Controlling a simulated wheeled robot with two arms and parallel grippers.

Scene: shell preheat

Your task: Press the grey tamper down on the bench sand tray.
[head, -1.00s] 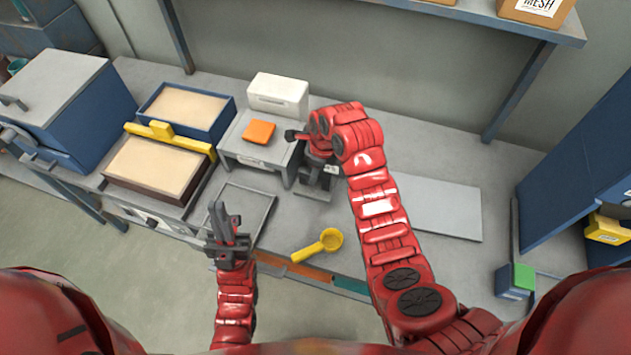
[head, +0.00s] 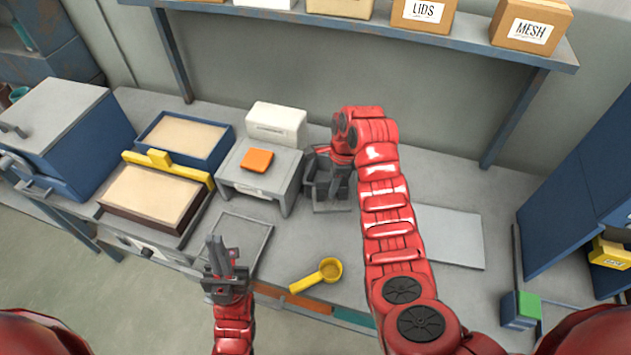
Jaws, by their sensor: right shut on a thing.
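My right gripper (head: 328,168) is at the back middle of the bench, right of the small grey table, partly hidden by its own wrist. It is shut on a dark grey thing that seems to be the grey tamper (head: 329,192); gripper and tamper are hard to tell apart, and I cannot tell whether it is clear of the bench. A brown-framed sand tray (head: 118,196) and a blue-framed sand tray (head: 215,133) stand on the left of the bench, both with flat pale sand. My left gripper (head: 226,258) is near the bench's front edge, empty, its fingers pointing up.
A yellow bar tool (head: 165,165) lies between the trays. The small grey table (head: 243,180) carries an orange block (head: 257,159), with a white box (head: 276,122) behind. A yellow scoop (head: 325,273) lies at the front. A shelf (head: 450,45) overhangs the back.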

